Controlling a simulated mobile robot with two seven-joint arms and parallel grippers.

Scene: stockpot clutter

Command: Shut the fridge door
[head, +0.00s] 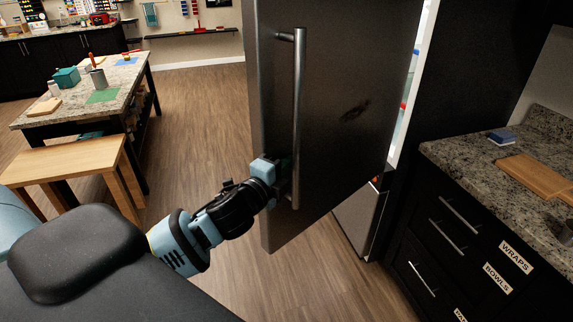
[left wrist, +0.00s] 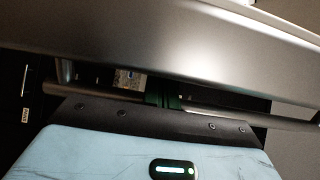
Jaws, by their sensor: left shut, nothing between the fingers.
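The dark steel fridge door (head: 345,90) stands open in the head view, with a strip of the lit fridge interior (head: 412,90) showing past its right edge. Its long vertical handle (head: 298,110) is on the left part of the door face. My left gripper (head: 284,176) is at the lower end of the handle, close to the door face. It is shut and empty. In the left wrist view the grey door (left wrist: 170,40) fills the top, and the handle bar (left wrist: 225,118) runs beside the dark green fingertips (left wrist: 163,99). Whether they touch it, I cannot tell. My right gripper is not in view.
A lower steel front (head: 360,218) shows below the door. A granite counter (head: 475,160) over black drawers (head: 450,235) stands at the right. A wooden bench (head: 75,160) and a granite-topped island (head: 125,80) are at the left. Wooden floor between is clear.

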